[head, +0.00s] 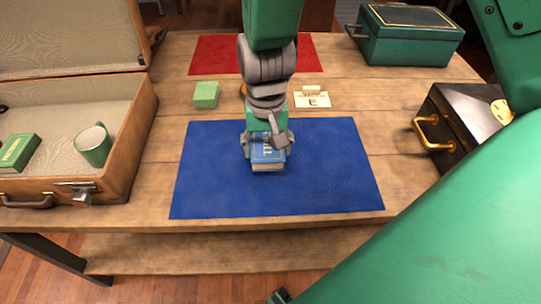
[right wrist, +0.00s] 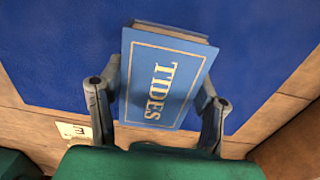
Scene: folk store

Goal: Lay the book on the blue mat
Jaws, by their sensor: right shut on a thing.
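The blue book (head: 266,152), with TIDES in pale letters on its cover, is over the middle of the blue mat (head: 335,185). My right gripper (head: 267,147) comes down from above with a finger on each side of the book. In the right wrist view the gripper (right wrist: 158,103) is shut on the book (right wrist: 165,78) across its sides, cover facing the camera. The blue mat (right wrist: 50,45) fills much of the background there. I cannot tell whether the book touches the mat. My left gripper is not in view.
An open suitcase (head: 125,150) with a green mug (head: 93,146) and green book (head: 18,152) stands left. Behind are a red mat (head: 212,55), green block (head: 206,95) and E card (head: 312,100). A green box (head: 408,40) and black case (head: 455,120) stand right.

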